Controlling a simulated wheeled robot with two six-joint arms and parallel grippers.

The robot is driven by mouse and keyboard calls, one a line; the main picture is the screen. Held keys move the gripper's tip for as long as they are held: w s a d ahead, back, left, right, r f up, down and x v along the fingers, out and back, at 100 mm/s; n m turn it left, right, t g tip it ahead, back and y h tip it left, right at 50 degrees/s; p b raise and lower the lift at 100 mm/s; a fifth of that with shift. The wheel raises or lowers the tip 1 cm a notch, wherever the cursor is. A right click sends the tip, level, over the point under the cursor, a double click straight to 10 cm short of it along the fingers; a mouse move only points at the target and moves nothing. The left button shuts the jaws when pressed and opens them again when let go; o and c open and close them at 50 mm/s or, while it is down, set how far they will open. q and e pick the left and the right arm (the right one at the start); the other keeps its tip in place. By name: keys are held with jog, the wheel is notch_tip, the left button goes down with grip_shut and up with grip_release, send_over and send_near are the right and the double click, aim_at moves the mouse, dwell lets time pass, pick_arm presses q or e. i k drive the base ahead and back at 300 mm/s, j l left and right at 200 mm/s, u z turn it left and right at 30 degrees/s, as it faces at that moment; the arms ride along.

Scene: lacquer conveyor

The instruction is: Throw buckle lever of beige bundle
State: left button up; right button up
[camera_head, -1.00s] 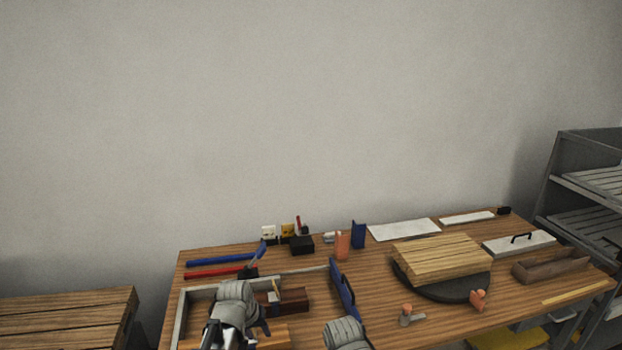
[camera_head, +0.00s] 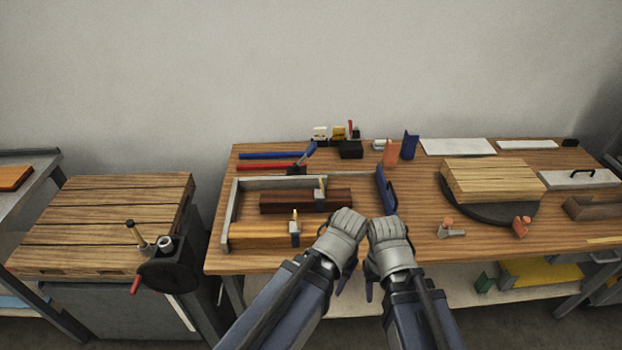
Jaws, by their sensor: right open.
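A light tan wooden bundle (camera_head: 262,232) lies along the front of a grey-walled tray on the bench. A metal buckle (camera_head: 295,232) with a small upright yellowish lever sits near its right end. Behind it lies a dark brown bundle (camera_head: 285,200) with a similar buckle (camera_head: 320,192). My left gripper (camera_head: 342,282) and right gripper (camera_head: 369,286) are side by side at the bench's front edge, right of the tan bundle and apart from its buckle. The right one is open and seems empty. The left jaws are largely hidden by its wrist.
A blue panel with a black handle (camera_head: 387,190) stands at the tray's right end. A wood stack (camera_head: 492,178) rests on a black turntable (camera_head: 452,202) farther right. Small clamps (camera_head: 450,231) lie near the front. A slatted table (camera_head: 100,215) stands left, beyond a gap.

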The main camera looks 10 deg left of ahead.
aim_at(297, 218)
jog(key=j+z, duration=0.15)
jog(key=z, duration=0.2)
jog(key=j+z, duration=0.15)
jog(key=z, duration=0.15)
jog(key=k+j+z, duration=0.2)
jog(key=j, duration=0.2)
jog(key=j+z, duration=0.15)
jog(key=j, duration=0.3)
jog(key=k+j+z, duration=0.2)
jog(key=j, duration=0.2)
jog(key=k+j, duration=0.15)
jog(key=j, duration=0.15)
jog(key=k+j, duration=0.1)
jog(key=j, duration=0.25)
jog(key=k+j, duration=0.15)
jog(key=j, duration=0.15)
jog(key=k+j, duration=0.1)
jog(key=j, duration=0.25)
jog(key=z, duration=0.05)
